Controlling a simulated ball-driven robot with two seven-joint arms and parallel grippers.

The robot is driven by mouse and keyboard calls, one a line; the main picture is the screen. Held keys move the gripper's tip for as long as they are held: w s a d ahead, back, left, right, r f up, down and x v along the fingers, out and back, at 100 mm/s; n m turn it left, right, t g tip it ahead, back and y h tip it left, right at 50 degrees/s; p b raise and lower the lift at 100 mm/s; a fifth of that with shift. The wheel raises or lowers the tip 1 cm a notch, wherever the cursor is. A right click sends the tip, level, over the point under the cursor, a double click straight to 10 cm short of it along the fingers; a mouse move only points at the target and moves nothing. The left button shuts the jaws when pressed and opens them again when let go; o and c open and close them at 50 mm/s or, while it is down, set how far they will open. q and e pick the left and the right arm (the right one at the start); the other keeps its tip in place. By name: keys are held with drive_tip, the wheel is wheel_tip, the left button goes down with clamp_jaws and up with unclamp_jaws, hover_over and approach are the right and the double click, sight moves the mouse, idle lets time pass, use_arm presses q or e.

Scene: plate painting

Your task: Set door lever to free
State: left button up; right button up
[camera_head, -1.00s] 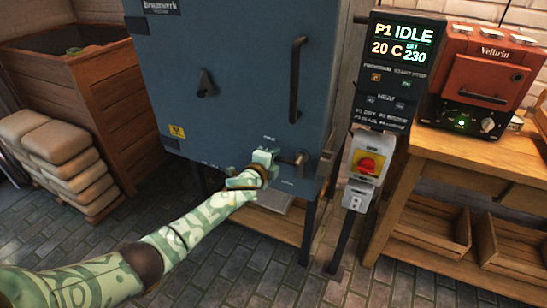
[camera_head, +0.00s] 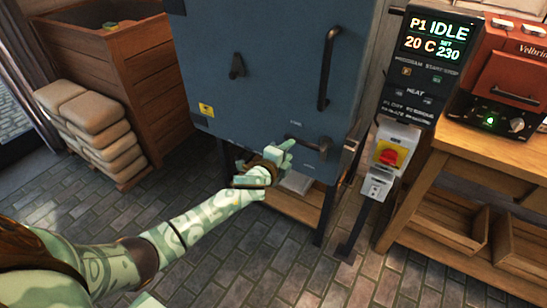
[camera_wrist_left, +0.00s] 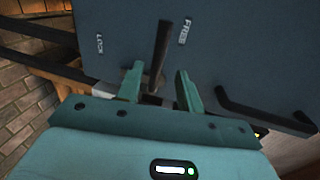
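The door lever (camera_head: 305,142) is a dark bar on a round hub, low on the right of the blue-grey door. In the head view it runs left from the hub, slightly upward. In the left wrist view the lever (camera_wrist_left: 161,50) lies between the LOCK mark (camera_wrist_left: 99,44) and the FREE mark (camera_wrist_left: 184,32), nearer FREE. My left gripper (camera_head: 286,150) is at the lever's left end. In the left wrist view the left gripper (camera_wrist_left: 160,82) has its fingers apart, one on each side of the lever; contact is unclear. My right gripper is not in view.
The door has a long vertical handle (camera_head: 327,68) and a small dark latch (camera_head: 237,66). To the right stand a control panel (camera_head: 425,45) reading IDLE and a red-yellow switch (camera_head: 390,154). Stacked sacks (camera_head: 95,125) and a wooden crate (camera_head: 110,65) stand left.

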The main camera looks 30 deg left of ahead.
use_arm(q)
drive_tip(key=s+r+p, duration=0.1)
drive_tip(key=s, duration=0.7)
drive_tip(key=shift+r+p, duration=0.25)
drive_tip(key=shift+p, duration=0.15)
drive_tip(key=shift+a, duration=0.1)
drive_tip(key=s+a+f+n+g, duration=0.1)
drive_tip(key=s+f+n+g, duration=0.2)
drive_tip(key=s+f, duration=0.5)
drive_tip(key=s+a+f+n+g+y, duration=0.15)
drive_tip(key=s+f+n, duration=0.25)
drive_tip(key=f, duration=0.7)
drive_tip(key=s+a+f+n+g, duration=0.25)
drive_tip(key=s+f, duration=0.35)
drive_tip(key=f, duration=0.4)
drive_tip(key=s+d+f+n+g, duration=0.1)
drive_tip(key=s+f, duration=0.3)
drive_tip(key=s, duration=0.8)
drive_tip(key=s+d+f+n+g, duration=0.2)
drive_tip(key=s+d+f+g, duration=0.2)
drive_tip(key=s, duration=0.8)
drive_tip(key=s+d+f+n+g, duration=0.2)
drive_tip(key=s+f+g, duration=0.1)
drive_tip(key=s, duration=1)
drive_tip(key=shift+d+f+h, duration=0.3)
drive_tip(key=shift+f+h, duration=0.1)
drive_tip(key=shift+h, duration=0.05)
drive_tip(key=shift+w, duration=0.15)
